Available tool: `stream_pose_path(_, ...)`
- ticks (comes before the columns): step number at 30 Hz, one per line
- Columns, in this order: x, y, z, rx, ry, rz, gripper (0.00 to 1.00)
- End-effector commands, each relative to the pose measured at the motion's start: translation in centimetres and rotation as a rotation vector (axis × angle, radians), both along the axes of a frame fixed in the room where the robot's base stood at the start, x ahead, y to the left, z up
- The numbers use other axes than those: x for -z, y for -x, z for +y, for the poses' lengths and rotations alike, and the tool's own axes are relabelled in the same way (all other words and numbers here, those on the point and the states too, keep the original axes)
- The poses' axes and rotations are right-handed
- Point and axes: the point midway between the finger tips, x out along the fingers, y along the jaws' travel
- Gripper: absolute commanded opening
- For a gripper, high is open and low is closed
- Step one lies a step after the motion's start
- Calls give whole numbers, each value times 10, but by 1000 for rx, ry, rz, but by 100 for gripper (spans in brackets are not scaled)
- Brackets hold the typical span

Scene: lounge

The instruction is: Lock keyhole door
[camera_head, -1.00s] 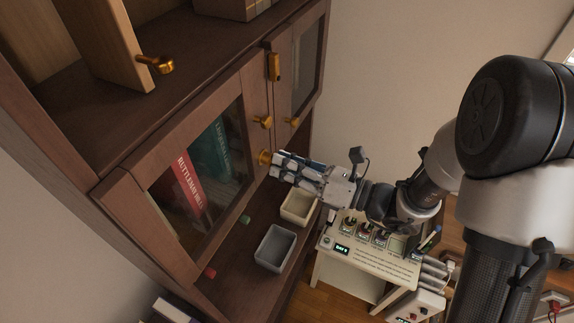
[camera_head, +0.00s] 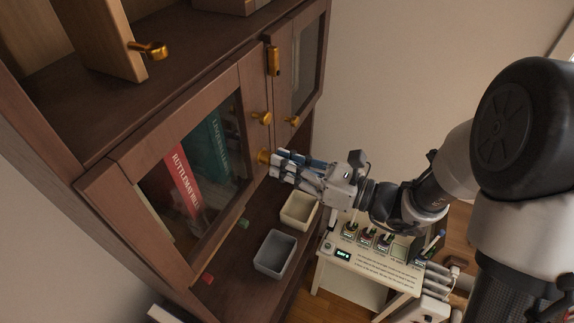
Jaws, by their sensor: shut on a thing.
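A dark wooden cabinet has a glass-paned door (camera_head: 255,92) at centre left, with books behind its glass. Brass knobs sit near where this door meets the narrower right door (camera_head: 313,60). A lower brass piece (camera_head: 264,157), which may be the keyhole lock, is at the door's lower right edge. My gripper (camera_head: 277,163) reaches in from the right, its fingertips at this brass piece. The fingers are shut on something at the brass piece. The fingers hide what they hold, and I cannot tell whether it is a key.
A cream bin (camera_head: 299,210) and a grey bin (camera_head: 275,254) stand on the ledge below the door, with small red (camera_head: 207,278) and green (camera_head: 243,223) blocks. A white table with devices (camera_head: 368,262) is below my arm. An upper door (camera_head: 105,40) stands open.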

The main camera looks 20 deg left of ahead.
Motion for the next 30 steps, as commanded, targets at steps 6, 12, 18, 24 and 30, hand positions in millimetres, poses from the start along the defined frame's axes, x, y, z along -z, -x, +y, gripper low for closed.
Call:
stream_pose_path(6,5,0,0,1,11,-9,0)
stream_pose_path(12,6,0,0,1,16,-72,0)
stream_pose_path(18,5,0,0,1,21,-136,0)
stream_pose_path(24,6,0,0,2,27,-195,0)
stream_pose_path(30,5,-1,0,2,31,-245,0)
